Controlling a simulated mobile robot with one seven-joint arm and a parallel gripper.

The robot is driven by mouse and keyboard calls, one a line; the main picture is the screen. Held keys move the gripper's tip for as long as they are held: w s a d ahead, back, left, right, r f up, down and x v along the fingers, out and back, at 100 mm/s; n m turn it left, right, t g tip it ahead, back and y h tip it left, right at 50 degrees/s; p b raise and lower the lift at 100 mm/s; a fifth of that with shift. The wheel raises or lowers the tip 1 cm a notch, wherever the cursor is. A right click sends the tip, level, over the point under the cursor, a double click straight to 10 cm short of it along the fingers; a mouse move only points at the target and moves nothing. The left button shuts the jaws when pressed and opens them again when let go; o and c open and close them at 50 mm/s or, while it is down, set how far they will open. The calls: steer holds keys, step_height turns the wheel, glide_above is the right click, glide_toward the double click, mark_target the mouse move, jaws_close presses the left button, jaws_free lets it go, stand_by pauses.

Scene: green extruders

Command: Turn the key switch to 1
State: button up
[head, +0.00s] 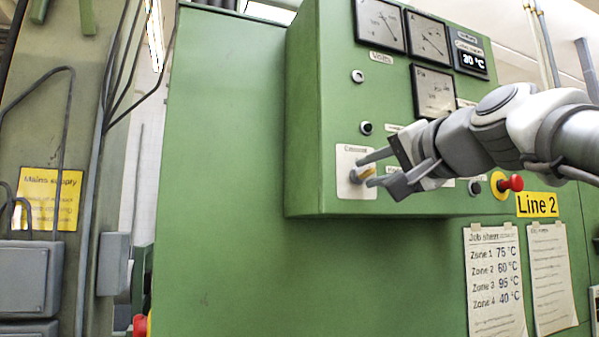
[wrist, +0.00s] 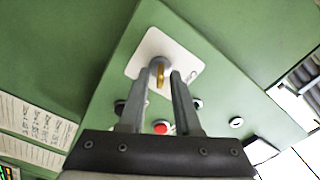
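The key switch (head: 361,174) sits on a pale plate (head: 345,190) at the lower left of the green control box. A brass-coloured key stands in it. My gripper (head: 366,170) is at the switch, with one finger above the key and one below it in the head view. In the wrist view the key (wrist: 160,74) lies between the two fingertips (wrist: 161,75), with a gap visible on each side. My gripper is open.
Gauges (head: 430,38) and a 30 °C display (head: 471,60) are higher on the box (head: 303,110). A red emergency button (head: 511,184) on yellow is right of my gripper. Job sheets (head: 495,280) hang below. The green panel left of the box is clear.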

steer(key=shift+o, duration=0.2)
steer(key=b+v, duration=0.3)
steer(key=v, duration=1.4)
steer(key=shift+s, duration=0.2)
steer(key=shift+w, duration=0.1)
steer(key=w+a+f+n+g+h, duration=0.1)
steer(key=w+a+f+n+g, duration=0.15)
steer(key=f, duration=0.95)
steer(key=w+a+f+n+g+h, duration=0.1)
steer(key=w+a+f+g, duration=0.15)
steer(key=f, duration=0.95)
steer(key=s+f+n+g+h, duration=0.1)
steer(key=s+f+n+g, duration=0.1)
steer(key=f, duration=1.1)
steer(key=s+f+n+g+h, duration=0.2)
steer(key=s+f, duration=0.4)
steer(key=f, duration=0.7)
steer(key=n+g, duration=0.1)
steer(key=g, duration=0.1)
steer(key=shift+s+a+f+g+h, duration=0.25)
steer(key=shift+a+f+g+h, duration=0.05)
steer(key=shift+a+f, duration=0.1)
steer(key=shift+c, duration=0.3)
